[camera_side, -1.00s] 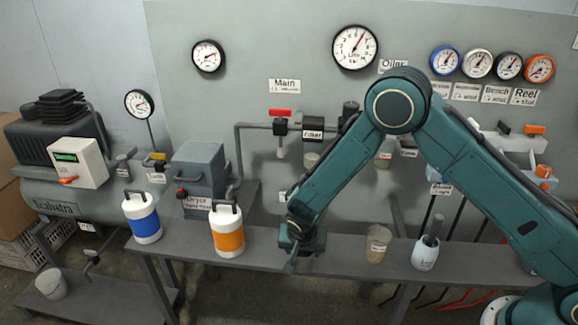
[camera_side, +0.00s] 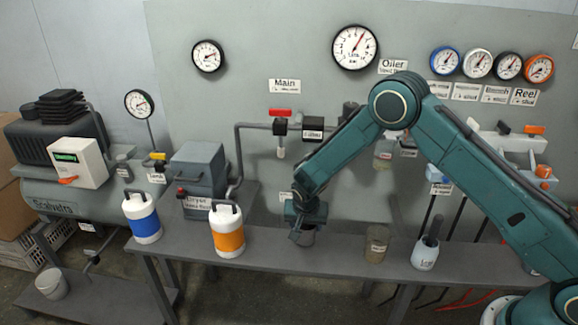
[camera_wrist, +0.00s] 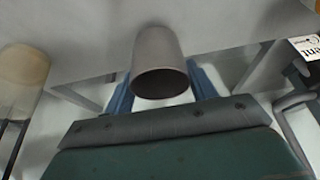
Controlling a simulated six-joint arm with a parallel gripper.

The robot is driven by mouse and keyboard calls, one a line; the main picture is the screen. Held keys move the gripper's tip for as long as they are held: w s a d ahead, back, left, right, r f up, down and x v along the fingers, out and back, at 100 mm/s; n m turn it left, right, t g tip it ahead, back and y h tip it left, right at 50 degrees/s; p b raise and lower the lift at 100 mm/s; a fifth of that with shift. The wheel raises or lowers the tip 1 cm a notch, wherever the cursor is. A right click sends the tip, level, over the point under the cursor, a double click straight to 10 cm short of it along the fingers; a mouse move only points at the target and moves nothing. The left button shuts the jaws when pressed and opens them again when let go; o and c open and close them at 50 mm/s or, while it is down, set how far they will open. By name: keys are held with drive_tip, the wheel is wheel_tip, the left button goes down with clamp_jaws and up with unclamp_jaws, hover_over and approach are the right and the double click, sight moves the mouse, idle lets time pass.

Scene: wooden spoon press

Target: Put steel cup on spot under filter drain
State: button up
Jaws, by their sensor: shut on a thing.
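A grey steel cup (camera_wrist: 158,60) is between the blue fingers of my gripper (camera_wrist: 160,88) in the wrist view, its dark round opening towards the camera. In the side view my gripper (camera_side: 298,222) is shut on the cup (camera_side: 304,238) at the middle of the bench, below the filter (camera_side: 313,128). My forearm covers the area beneath the filter, so its drain is hidden. No marked spot shows. I cannot tell whether the cup touches the bench.
On the bench (camera_side: 270,257), an orange-banded canister (camera_side: 228,238) and a blue-banded one (camera_side: 143,222) stand left. A brownish jar (camera_side: 377,246) and a white pot (camera_side: 425,256) with a dark handle stand right. Pipes and gauges line the wall behind.

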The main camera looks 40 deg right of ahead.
drive_tip(key=shift+w+d+f, duration=0.25)
drive_tip(key=shift+d, duration=0.05)
drive_tip(key=shift+f, duration=0.5)
drive_tip(key=shift+f, duration=0.15)
drive_tip(key=o, duration=1.1)
drive_tip(key=shift+c, duration=0.2)
drive_tip(key=v, duration=1.2)
drive_tip(key=shift+r, duration=0.2)
